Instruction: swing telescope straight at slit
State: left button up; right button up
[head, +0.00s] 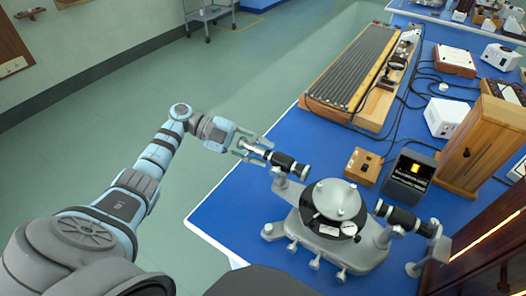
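The grey spectrometer (330,232) stands on the blue bench, with a round table on top at its middle. A black and silver tube, seemingly the telescope (287,163), is on its left side. A similar tube, seemingly the collimator with the slit (404,217), is on its right side. The two tubes look roughly in line, but I cannot tell whether exactly. My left gripper (254,148) is at the outer left end of the telescope, fingers spread to either side of its narrow eyepiece end. Contact is unclear. My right gripper is not in view.
A black lamp box with an orange glowing window (413,171) stands behind the collimator. A small wooden box (362,166), a white box (446,118) and a wooden cabinet (484,146) are close by. A long ribbed wooden apparatus (352,78) lies farther back. Floor left of the bench is clear.

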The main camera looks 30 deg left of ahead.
pick_arm(q)
jog(key=shift+d, duration=0.1)
jog(key=v, duration=1.2)
jog(key=shift+f, duration=0.1)
